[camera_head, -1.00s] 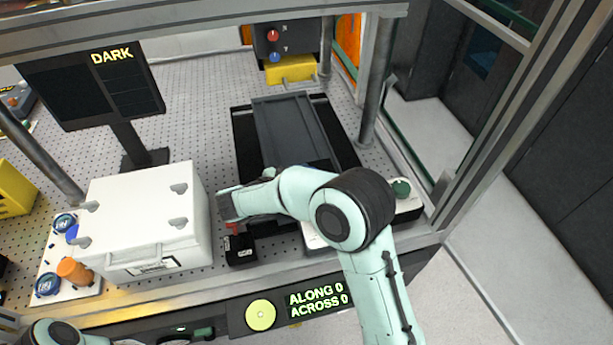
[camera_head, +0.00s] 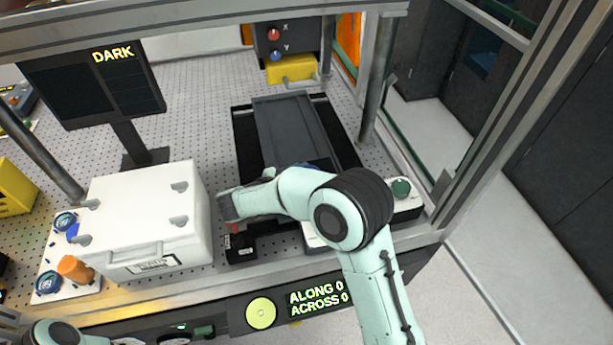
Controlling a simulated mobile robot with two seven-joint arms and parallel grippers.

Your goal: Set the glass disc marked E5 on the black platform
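The black platform is most likely the dark slab (camera_head: 290,130) on the perforated table; my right arm covers its near end. Two blue-rimmed round pieces, (camera_head: 65,221) and (camera_head: 47,283), lie on a white plate at the left; their marks are too small to read, so I cannot tell which is E5. A bit of blue (camera_head: 311,166) shows behind my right arm at the platform's near end. My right gripper (camera_head: 228,208) is between the white case and the platform, above a small black block; its fingertips are not clear. A dark part at the bottom edge may be my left gripper (camera_head: 188,332).
A white case (camera_head: 145,255) stands left of my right gripper. The small black block (camera_head: 240,250) has a red part. A orange cylinder (camera_head: 75,268) stands on the white plate. A monitor (camera_head: 90,85) reads DARK. The front display (camera_head: 318,297) reads ALONG 0, ACROSS 0. Metal posts frame the table.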

